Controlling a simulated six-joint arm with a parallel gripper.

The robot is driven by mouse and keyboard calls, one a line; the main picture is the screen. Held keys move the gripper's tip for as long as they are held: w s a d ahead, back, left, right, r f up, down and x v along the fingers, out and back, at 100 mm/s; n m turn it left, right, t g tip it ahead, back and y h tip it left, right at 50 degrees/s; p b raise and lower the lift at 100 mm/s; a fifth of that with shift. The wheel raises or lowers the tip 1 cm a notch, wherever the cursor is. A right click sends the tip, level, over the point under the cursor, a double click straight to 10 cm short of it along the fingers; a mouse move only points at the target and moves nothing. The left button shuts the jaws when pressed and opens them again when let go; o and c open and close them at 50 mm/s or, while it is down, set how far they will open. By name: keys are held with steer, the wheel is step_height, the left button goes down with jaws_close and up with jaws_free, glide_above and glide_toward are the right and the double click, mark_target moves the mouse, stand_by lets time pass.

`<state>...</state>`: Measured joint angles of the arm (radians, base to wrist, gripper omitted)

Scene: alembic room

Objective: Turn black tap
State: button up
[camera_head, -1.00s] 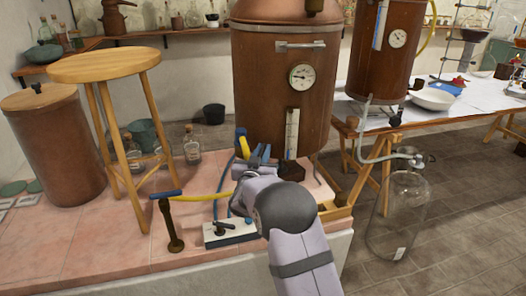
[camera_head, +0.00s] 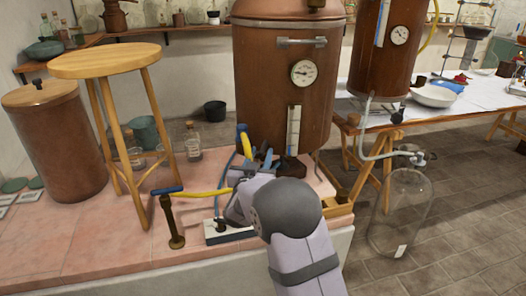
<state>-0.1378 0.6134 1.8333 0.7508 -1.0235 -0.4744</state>
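A large copper still (camera_head: 265,75) stands on the pink tiled ledge. A dark, tap-like fitting (camera_head: 292,170) sits low on its front, partly hidden by my arm. A small black knob (camera_head: 219,225) stands on a white box in front of the still; I cannot tell which of these is the black tap. My wrist hides much of the fingers, so contact and opening are unclear.
A brass post with a blue-handled valve (camera_head: 172,220) and yellow hose stands left of my arm. A wooden stool (camera_head: 105,62) and copper drum (camera_head: 55,140) are farther left. A glass carboy (camera_head: 402,215) stands on the floor at right, below a second still (camera_head: 385,50).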

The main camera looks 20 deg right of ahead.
steer(key=shift+v, duration=1.25)
steer(key=s+a+f+n+g+y, duration=0.4)
steer(key=s+a+f+g+y, duration=0.3)
steer(key=s+f, duration=0.45)
steer(key=s+d+f+g, duration=0.1)
steer(key=s+f+g, duration=0.15)
steer(key=s, duration=0.65)
steer(key=s+f+n+g+y, duration=0.1)
steer(key=s+g, duration=0.2)
steer(key=s, duration=0.6)
steer(key=s+d+f+g, duration=0.1)
steer(key=s+f+g, duration=0.15)
steer(key=s, duration=0.65)
step_height(320, 180, up, 22)
steer(key=s+p, duration=0.1)
steer(key=p, duration=2)
steer(key=shift+g+p, duration=0.3)
steer(key=shift+g, duration=0.1)
